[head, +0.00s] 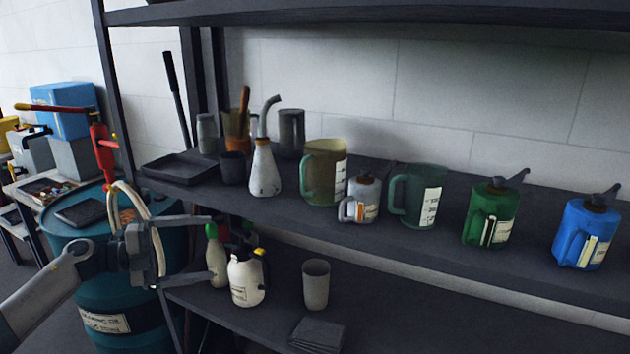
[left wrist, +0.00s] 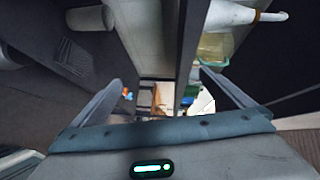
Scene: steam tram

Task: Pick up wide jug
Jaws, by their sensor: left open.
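A wide, yellow-green translucent jug (head: 324,175) with a side handle and a white label stands upright on the upper dark shelf. It looks like the wide jug, though a dark green jug (head: 420,195) with a label stands further right. A yellowish shape in the left wrist view (left wrist: 213,47) seems to be the first jug. My left gripper (head: 205,248) is open and empty, left of the jug and lower, near the shelf edge. Its two fingers also show in the left wrist view (left wrist: 160,90), with nothing gripped. My right gripper is in neither view.
A white spouted can (head: 263,172) stands left of the jug, a small grey can (head: 361,200) right of it. Green (head: 490,212) and blue (head: 586,235) cans stand further right. A white canister (head: 246,280) and grey cup (head: 316,284) are on the lower shelf (head: 385,325).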

